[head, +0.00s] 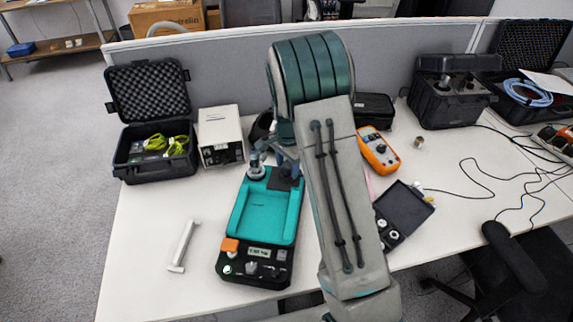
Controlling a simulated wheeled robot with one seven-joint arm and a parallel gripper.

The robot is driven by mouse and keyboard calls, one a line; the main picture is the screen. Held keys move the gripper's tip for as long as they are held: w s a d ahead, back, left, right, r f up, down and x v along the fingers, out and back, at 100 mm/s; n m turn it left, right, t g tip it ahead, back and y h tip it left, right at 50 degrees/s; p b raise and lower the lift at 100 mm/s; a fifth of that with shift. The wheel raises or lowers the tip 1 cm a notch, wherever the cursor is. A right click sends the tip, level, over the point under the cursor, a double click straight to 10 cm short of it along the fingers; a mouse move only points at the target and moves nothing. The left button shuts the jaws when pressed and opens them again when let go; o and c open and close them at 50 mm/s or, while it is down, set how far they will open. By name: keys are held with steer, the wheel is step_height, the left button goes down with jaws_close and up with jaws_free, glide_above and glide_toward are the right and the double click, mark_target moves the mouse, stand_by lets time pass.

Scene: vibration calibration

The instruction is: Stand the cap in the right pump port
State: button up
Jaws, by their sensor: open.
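The teal and black device, which looks like the pump (266,213), lies on the table left of my arm, with a display and knobs at its near end. A small grey round piece, possibly the cap (256,172), stands at the far left corner of the device. My gripper (274,165) is open over the device's far end, with its left finger close to this grey piece. I cannot tell whether they touch. A dark block is at the far right corner, partly under my gripper. The right port cannot be made out.
An open black case (152,168) and a white instrument (220,137) stand at the back left. A white bar (183,246) lies left of the device. Right of my arm are an orange meter (378,150), a small metal cylinder (418,142) and an open black box (404,210).

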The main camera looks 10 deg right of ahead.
steer(key=shift+s+d+f, duration=0.15)
steer(key=shift+s+d, duration=0.05)
steer(key=shift+s, duration=0.2)
step_height(320, 180, up, 14)
steer(key=shift+w+a+b, duration=0.2)
steer(key=shift+b, duration=0.1)
steer(key=s+r+n+t, duration=0.1)
steer(key=s+n, duration=0.5)
steer(key=s, duration=0.8)
steer(key=s+r+n+t, duration=0.1)
steer(key=s+r+n, duration=0.2)
steer(key=s, duration=1.1)
steer(key=n, duration=0.3)
steer(key=shift+r+t, duration=0.35)
steer(key=shift+t, duration=0.05)
steer(key=shift+d, duration=0.15)
